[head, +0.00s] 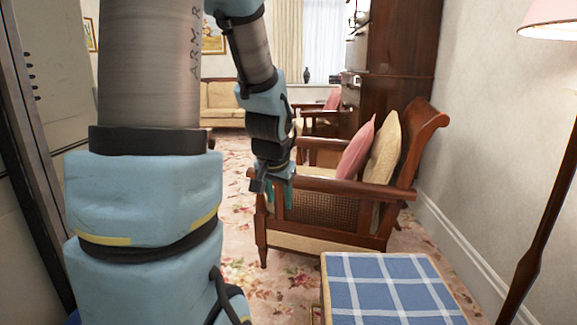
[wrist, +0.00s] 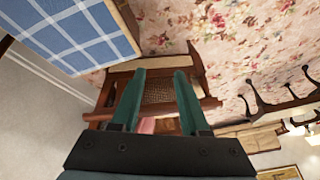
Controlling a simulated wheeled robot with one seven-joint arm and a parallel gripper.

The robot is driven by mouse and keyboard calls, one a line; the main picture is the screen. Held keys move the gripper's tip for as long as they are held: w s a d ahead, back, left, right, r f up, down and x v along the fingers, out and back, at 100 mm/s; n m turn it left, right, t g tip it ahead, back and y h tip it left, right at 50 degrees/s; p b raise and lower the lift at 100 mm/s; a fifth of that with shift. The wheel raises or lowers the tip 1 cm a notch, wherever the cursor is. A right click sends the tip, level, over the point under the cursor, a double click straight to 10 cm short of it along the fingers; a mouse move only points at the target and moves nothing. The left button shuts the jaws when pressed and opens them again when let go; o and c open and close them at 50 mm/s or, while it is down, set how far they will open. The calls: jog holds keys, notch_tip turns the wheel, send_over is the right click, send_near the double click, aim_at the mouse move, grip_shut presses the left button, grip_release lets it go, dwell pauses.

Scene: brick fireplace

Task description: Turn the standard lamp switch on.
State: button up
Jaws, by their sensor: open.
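The standard lamp stands at the right edge of the head view, with a pink shade (head: 553,16) cut off by the frame and a dark wooden pole (head: 543,220) running down to the floor. The underside of the shade looks pale and bright. I cannot make out the lamp's switch in either view. My gripper (head: 273,190) hangs pointing down in front of the wooden armchair, well to the left of the lamp. In the wrist view its two teal fingers (wrist: 160,76) are apart with nothing held between them.
A wooden armchair (head: 320,185) with pink and cream cushions stands between my gripper and the lamp. A blue checked stool (head: 390,290) is in front of the lamp pole. A tall dark cabinet (head: 395,75) stands behind. Flowered carpet (wrist: 225,30) shows open floor.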

jog(key=s+a+f+n+g, duration=0.3)
jog(key=s+a+n, duration=0.1)
jog(key=s, duration=0.7)
notch_tip(320, 180, up, 23)
jog(key=p, duration=2.3)
jog(key=shift+s+a+g, duration=0.15)
jog(key=shift+a+g, duration=0.05)
jog(key=shift+g, duration=0.1)
